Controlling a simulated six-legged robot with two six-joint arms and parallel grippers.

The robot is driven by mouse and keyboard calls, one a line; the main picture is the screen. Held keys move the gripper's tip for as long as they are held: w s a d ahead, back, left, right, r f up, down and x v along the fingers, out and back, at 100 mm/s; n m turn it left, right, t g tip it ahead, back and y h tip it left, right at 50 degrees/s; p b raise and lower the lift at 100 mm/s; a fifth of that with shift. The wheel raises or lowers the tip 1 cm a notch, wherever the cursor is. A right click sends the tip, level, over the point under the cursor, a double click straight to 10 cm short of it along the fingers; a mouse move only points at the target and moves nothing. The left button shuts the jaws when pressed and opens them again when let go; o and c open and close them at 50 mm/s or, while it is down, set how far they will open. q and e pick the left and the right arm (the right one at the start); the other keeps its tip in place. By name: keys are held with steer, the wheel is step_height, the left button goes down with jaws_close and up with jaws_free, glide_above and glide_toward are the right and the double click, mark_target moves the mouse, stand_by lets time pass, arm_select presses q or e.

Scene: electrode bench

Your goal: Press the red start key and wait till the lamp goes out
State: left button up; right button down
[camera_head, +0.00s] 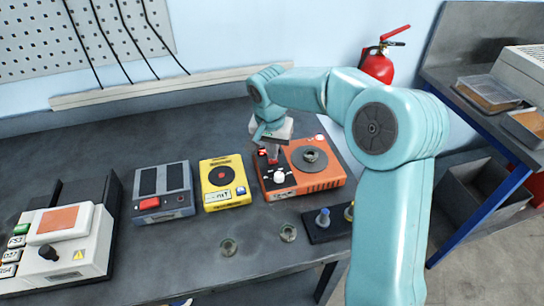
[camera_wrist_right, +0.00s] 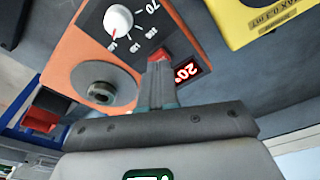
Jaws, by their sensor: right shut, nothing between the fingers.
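The orange hotplate-like device (camera_head: 318,182) stands on the bench, with a round grey plate (camera_head: 309,158) and a white knob (camera_head: 279,176). My right gripper (camera_head: 273,154) is over its back left part, fingers pointing down, shut and empty. In the right wrist view the closed fingertips (camera_wrist_right: 160,72) are at a red key (camera_wrist_right: 159,56), touching or just above it; I cannot tell which. A lit red display (camera_wrist_right: 186,72) reading about 20 is beside the key. A small red dome (camera_head: 319,138), perhaps the lamp, is at the back right corner; whether it is lit is unclear. My left gripper is not in view.
A yellow device (camera_head: 223,183) stands left of the orange one, then a grey device with a red key (camera_head: 149,203) and a white device (camera_head: 70,248). A dark holder with knobs (camera_head: 325,230) is in front. A red extinguisher (camera_head: 378,66) is behind.

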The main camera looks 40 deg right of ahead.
steer(key=shift+r+p, duration=1.7)
steer(key=shift+r, duration=0.9)
steer(key=shift+f, duration=0.1)
